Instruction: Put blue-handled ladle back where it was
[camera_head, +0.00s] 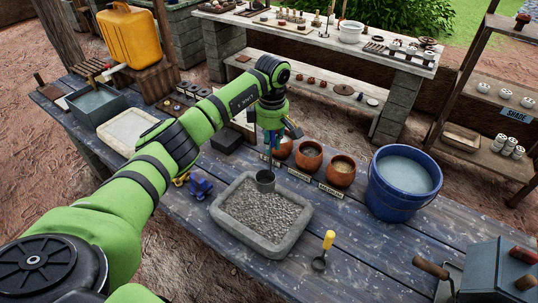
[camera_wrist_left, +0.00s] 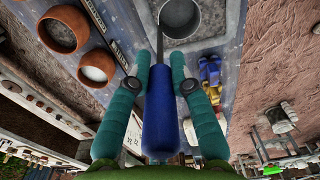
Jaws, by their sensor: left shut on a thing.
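My left gripper (camera_head: 273,142) is shut on the blue-handled ladle, seen in the left wrist view with its blue handle (camera_wrist_left: 160,118) between the two teal fingers (camera_wrist_left: 159,65). The ladle hangs about upright, and its grey metal cup (camera_head: 265,181) shows over the far part of the stone tray of gravel (camera_head: 236,247). I cannot tell whether the cup touches the gravel. The cup also shows at the top of the left wrist view (camera_wrist_left: 180,18). A yellow-handled ladle (camera_head: 325,245) lies on the table right of the tray. My right gripper is not in view.
Several clay bowls (camera_head: 309,155) with labels stand behind the tray. A blue bucket (camera_head: 401,190) stands to their right, and a blue-grey toolbox (camera_head: 490,272) is at the front right. A small blue and yellow object (camera_head: 200,187) sits left of the tray.

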